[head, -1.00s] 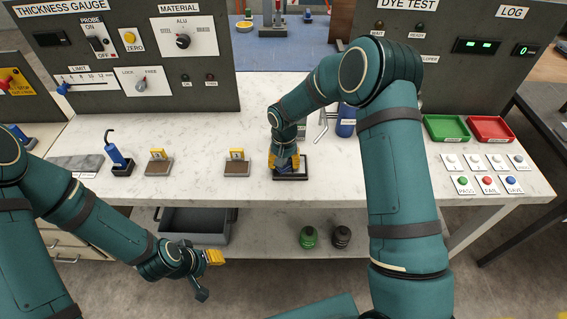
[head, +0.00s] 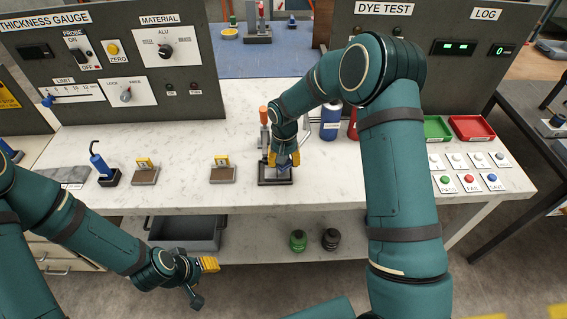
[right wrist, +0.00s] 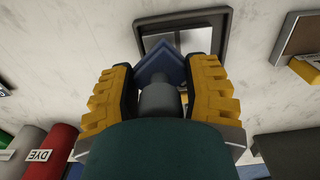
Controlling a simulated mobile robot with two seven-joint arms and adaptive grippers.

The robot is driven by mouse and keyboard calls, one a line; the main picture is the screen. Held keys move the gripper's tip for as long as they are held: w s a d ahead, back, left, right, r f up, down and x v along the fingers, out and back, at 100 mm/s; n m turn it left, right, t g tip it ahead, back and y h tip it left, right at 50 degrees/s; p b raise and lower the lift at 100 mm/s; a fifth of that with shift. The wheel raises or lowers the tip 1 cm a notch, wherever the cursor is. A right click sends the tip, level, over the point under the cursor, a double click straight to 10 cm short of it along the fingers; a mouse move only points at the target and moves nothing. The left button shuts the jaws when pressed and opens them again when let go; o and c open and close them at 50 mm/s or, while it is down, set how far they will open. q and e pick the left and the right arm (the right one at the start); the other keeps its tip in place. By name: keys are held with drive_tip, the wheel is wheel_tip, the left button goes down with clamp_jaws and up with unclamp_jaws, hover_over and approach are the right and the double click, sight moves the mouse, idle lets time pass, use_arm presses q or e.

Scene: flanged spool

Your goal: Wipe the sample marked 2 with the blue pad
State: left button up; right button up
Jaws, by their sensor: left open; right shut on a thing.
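My right gripper (head: 284,158) is shut on the grey knob (right wrist: 158,100) of the blue pad (right wrist: 165,62). The pad is at the dark-rimmed tray (head: 262,182), which also shows behind it in the right wrist view (right wrist: 222,20); I cannot tell whether they touch. Two sample blocks with yellow tags stand to the left on the bench: one further left (head: 145,177) and one nearer the tray (head: 222,175). Their tag numbers are too small to read. My left gripper (head: 206,281) is open and empty in front of the bench, low at the left.
A blue bottle (head: 330,122) and a red bottle (head: 353,124) stand behind my right arm. A blue hooked tool (head: 103,168) stands at the left. Green (head: 437,129) and red (head: 472,128) trays and several buttons are at the right. Bare bench lies between the sample blocks.

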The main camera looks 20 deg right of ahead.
drive_tip(key=shift+d+r+p, duration=0.15)
drive_tip(key=shift+r+p, duration=0.15)
drive_tip(key=shift+r, duration=0.4)
drive_tip(key=shift+r+p, duration=0.9)
drive_tip(key=shift+r, duration=0.8)
drive_tip(key=shift+s+f, duration=0.15)
drive_tip(key=shift+s, duration=0.15)
drive_tip(key=s+a+f+n+b, duration=0.1)
drive_tip(key=s+f+b, duration=0.1)
drive_tip(key=s, duration=0.5)
drive_tip(key=s+a+f+n+b, duration=0.1)
drive_tip(key=s+f+n+b, duration=0.1)
drive_tip(key=s, duration=0.5)
drive_tip(key=shift+a+f+b, duration=0.15)
drive_tip(key=shift+a+b, duration=0.2)
drive_tip(key=shift+b, duration=0.55)
